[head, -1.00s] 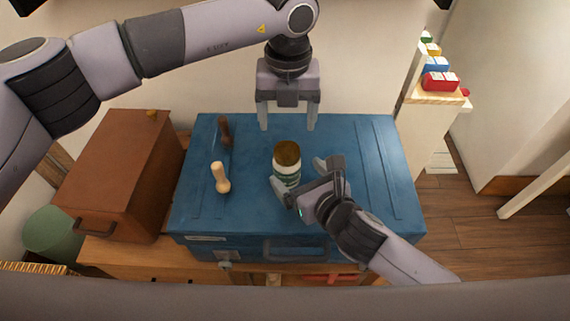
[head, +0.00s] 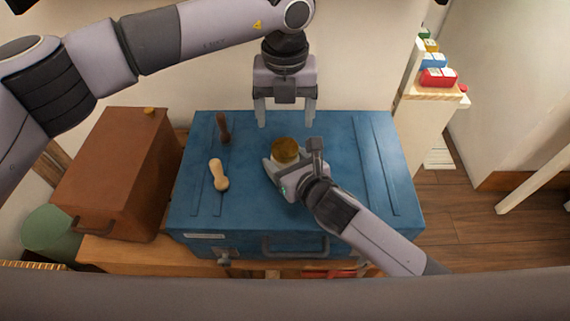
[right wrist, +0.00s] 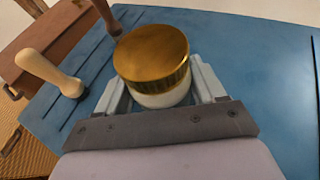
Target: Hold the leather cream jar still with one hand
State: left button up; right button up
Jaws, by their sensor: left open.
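The leather cream jar (head: 285,151), with a gold-brown lid and a pale body, stands upright on the blue chest. The lid (right wrist: 152,53) fills the middle of the right wrist view. My right gripper (head: 281,167) is low at the jar, with one finger on each side of its body and the lid above the fingers. In the right wrist view my right gripper (right wrist: 163,88) looks shut on the jar; the lower contact is hidden. My left gripper (head: 286,116) is open and empty, pointing down behind the jar, apart from it.
The blue chest top (head: 365,200) is clear to the right. A pale wooden-handled tool (head: 218,175) and a dark-handled one (head: 223,128) stand left of the jar. A brown box (head: 115,170) is at the left; a shelf with coloured items (head: 437,78) is at the right.

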aim_at(285, 147)
jog(key=c, duration=0.5)
pick_arm(q)
jog(key=shift+c, duration=0.9)
pick_arm(e)
grip_shut()
pick_arm(q)
jog(key=m, duration=2.3)
jog(key=shift+m, duration=0.3)
jog(key=m, duration=1.6)
jog(key=shift+m, duration=0.4)
jog(key=shift+f, duration=4)
